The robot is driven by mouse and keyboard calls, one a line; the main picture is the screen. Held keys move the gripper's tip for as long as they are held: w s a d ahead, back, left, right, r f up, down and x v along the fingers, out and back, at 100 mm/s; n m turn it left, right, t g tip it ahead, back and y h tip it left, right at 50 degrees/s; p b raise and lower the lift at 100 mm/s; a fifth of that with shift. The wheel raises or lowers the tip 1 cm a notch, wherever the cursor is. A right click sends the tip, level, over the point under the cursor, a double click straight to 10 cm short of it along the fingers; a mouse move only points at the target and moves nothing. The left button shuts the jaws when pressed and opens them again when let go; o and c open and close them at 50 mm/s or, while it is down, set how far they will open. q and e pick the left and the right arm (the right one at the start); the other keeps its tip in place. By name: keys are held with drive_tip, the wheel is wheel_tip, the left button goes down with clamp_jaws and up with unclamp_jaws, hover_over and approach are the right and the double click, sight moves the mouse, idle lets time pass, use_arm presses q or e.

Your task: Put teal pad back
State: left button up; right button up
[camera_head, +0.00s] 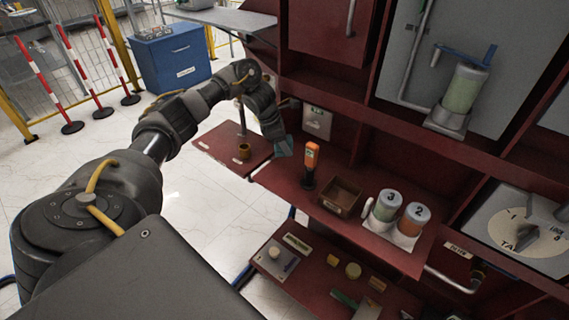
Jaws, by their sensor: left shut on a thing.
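My left arm reaches in from the left, and its gripper (280,138) is shut on the teal pad (284,149). The pad is a small teal piece tilted below the wrist, at the left end of the dark red bench (268,178). It shows just left of the orange-handled tool (311,157). I cannot tell whether the pad touches the bench. The fingers are small and partly hidden by the wrist. My right gripper is not in view.
A brown open box (342,194) and numbered canisters 3 (387,204) and 2 (414,218) stand right of the tool. A lower shelf holds several small parts.

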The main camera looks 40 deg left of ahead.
use_arm(q)
wheel_tip(320, 180, down, 4)
drive_tip(key=shift+f+p, duration=0.1)
drive_tip(key=shift+p, duration=0.25)
drive_tip(key=shift+f, duration=0.35)
wheel_tip(320, 180, down, 3)
drive_tip(key=shift+f, duration=0.15)
drive_tip(key=shift+c, duration=0.3)
drive_tip(key=o, duration=0.9)
drive_tip(key=shift+o, duration=0.2)
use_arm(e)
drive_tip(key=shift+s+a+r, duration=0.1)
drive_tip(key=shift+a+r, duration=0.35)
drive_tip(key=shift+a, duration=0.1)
